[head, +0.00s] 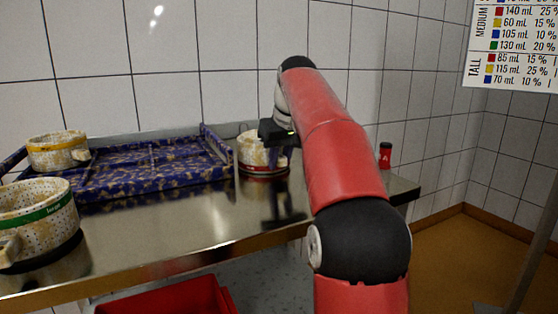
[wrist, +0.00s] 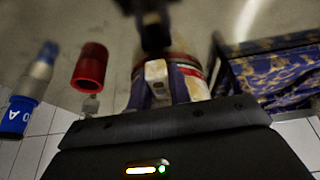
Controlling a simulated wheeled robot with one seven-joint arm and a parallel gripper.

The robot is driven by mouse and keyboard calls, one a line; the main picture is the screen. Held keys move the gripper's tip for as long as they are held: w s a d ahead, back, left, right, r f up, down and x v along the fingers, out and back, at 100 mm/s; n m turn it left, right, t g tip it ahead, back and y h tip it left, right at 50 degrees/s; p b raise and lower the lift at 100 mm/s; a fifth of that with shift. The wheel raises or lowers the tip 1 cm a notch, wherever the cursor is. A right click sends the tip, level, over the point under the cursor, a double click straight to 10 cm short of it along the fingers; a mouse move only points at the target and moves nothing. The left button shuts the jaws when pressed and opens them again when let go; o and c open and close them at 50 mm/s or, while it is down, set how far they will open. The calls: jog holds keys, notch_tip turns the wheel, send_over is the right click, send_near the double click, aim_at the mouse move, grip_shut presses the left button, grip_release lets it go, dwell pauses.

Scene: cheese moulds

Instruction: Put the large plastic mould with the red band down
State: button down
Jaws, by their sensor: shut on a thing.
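The large plastic mould with the red band (head: 262,152) is a white speckled cup at the right end of the steel table. My gripper (head: 279,132) reaches it from the right, and my arm comes in front of it from the right. In the wrist view the mould (wrist: 197,85) is partly hidden behind my gripper (wrist: 158,82), which is shut on the mould's pale handle. The mould looks upright, at or very near the table top. I cannot tell whether its base touches the steel.
A blue patterned tray (head: 150,182) lies left of the mould, with a yellow-banded mould (head: 58,152) on it. A green-banded mould (head: 35,210) stands at the front left.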

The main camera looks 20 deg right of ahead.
jog(key=c, duration=1.3)
grip_release()
